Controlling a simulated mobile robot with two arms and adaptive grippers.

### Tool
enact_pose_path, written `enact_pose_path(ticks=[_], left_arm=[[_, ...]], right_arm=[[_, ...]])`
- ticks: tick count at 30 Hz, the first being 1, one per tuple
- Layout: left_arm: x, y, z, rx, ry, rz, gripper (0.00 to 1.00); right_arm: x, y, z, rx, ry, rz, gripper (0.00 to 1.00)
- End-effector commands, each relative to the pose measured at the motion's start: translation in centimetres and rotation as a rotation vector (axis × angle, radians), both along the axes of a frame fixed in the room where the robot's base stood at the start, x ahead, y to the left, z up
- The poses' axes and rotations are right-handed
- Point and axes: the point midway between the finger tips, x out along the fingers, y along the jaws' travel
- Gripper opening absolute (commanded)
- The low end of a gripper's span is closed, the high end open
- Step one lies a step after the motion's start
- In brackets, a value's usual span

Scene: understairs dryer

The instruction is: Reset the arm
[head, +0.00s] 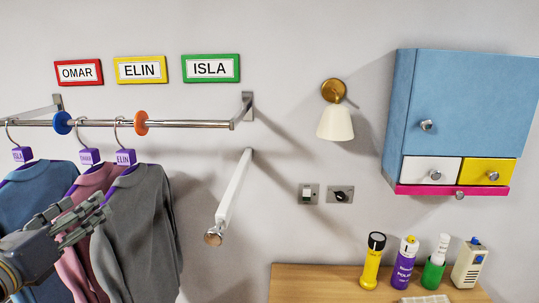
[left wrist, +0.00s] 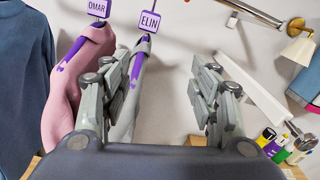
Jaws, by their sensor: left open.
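My left gripper (head: 92,214) comes in from the lower left, in front of the pink and grey garments in the head view. In the left wrist view its two fingers (left wrist: 163,85) stand wide apart with nothing held between them. A blue garment (head: 38,205), a pink garment (head: 98,180) and a grey garment (head: 145,225) hang from the rail on hangers with purple tags. The pink one's tag reads OMAR and the grey one's ELIN. Whether the gripper touches any cloth cannot be told. My right gripper is not in view.
The metal rail (head: 190,124) carries a blue and an orange ring. A white bar (head: 233,190) juts out right of the garments. A lamp (head: 335,122) and a blue cabinet (head: 460,100) are on the wall. Several bottles stand on a wooden top (head: 320,283).

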Motion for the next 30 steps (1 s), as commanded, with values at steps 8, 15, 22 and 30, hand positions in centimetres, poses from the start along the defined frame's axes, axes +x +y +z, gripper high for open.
enact_pose_path(ticks=[8, 15, 22, 30], left_arm=[[0.9, -3.2, -5.2, -0.317, 0.080, 0.003, 0.56], [0.4, -6.5, -13.2, -0.814, 0.224, 0.112, 0.56], [-2.9, -8.4, -22.3, -1.332, 0.376, 0.372, 0.56], [-10.9, -10.2, -33.2, -1.868, 0.502, 0.874, 0.56]], right_arm=[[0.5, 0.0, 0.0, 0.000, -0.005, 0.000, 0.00], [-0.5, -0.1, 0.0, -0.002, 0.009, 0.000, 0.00], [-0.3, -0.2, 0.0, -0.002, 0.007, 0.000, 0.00], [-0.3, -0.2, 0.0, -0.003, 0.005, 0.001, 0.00]])
